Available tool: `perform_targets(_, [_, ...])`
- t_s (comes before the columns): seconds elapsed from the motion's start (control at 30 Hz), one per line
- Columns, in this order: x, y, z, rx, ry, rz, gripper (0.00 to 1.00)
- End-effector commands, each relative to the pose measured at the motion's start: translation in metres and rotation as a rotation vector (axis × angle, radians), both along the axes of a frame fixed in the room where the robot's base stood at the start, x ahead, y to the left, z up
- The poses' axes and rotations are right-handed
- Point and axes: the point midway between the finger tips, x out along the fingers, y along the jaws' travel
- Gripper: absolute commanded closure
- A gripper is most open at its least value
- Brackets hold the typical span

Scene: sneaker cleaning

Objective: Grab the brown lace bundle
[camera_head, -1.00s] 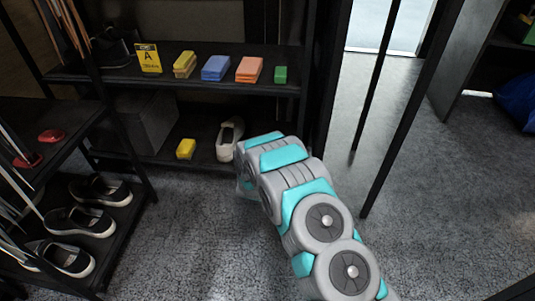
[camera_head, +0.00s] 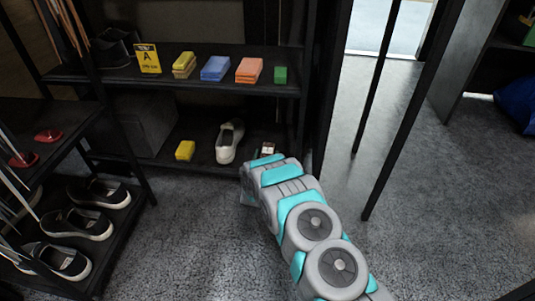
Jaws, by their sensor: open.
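Long brown strands (camera_head: 66,24) hang at the top left of the head view, in front of the shelf, and look like a bundle of laces. Their upper ends are cut off by the picture edge. My arm reaches in from the bottom right, and its far end is low in front of the shelf, well to the right of and below the strands. The gripper's fingers are hidden behind the arm's end, and nothing held shows there.
The back shelf (camera_head: 130,76) carries several coloured blocks and a yellow sign (camera_head: 148,58). Its lower level holds a white shoe (camera_head: 229,141) and a yellow block (camera_head: 185,150). Dark shoes (camera_head: 77,223) fill the left rack, with pale strands (camera_head: 12,185) beside them. Thin black posts stand right; floor between is clear.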

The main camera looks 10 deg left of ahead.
Motion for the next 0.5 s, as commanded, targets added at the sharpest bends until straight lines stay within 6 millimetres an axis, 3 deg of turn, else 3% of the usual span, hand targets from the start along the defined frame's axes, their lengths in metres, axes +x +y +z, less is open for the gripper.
perform_targets(0.17, [0.018,-0.001,-0.005,0.001,-0.002,-0.001,0.07])
perform_targets(0.43, [0.02,-0.001,-0.005,0.0,0.001,-0.001,0.07])
perform_targets(0.5, [0.02,-0.001,-0.005,0.0,0.001,-0.001,0.15])
